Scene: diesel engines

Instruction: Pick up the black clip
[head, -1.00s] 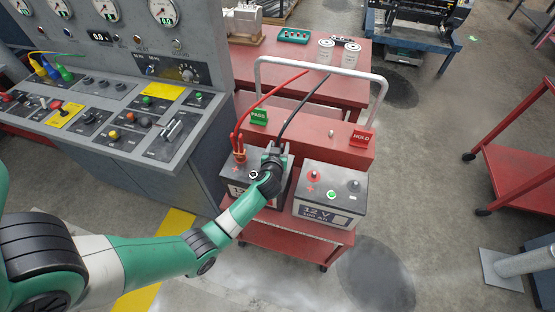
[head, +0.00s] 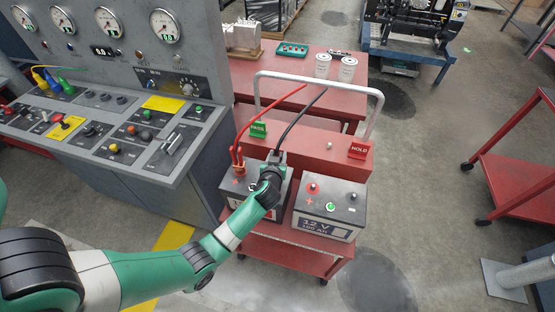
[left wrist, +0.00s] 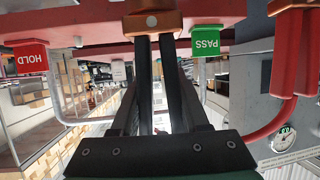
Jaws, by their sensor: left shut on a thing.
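The black clip (head: 278,156) is at the end of the black cable, over the back of the left battery (head: 245,188). My left gripper (head: 275,163) is shut on it and covers most of it in the head view. Whether the clip touches the battery is hard to tell. In the left wrist view my two dark fingers (left wrist: 156,45) run close together up to a brown block (left wrist: 152,23) with a round pale spot. The clip's shape is not clear there. My right gripper is not in view.
A red clip (head: 238,166) sits on the left battery beside my gripper. A second battery (head: 327,208) stands to its right on the red cart (head: 290,252). Behind are green PASS (head: 258,129) and red HOLD (head: 359,150) signs and a grey rail (head: 325,77). A control console (head: 130,135) stands left.

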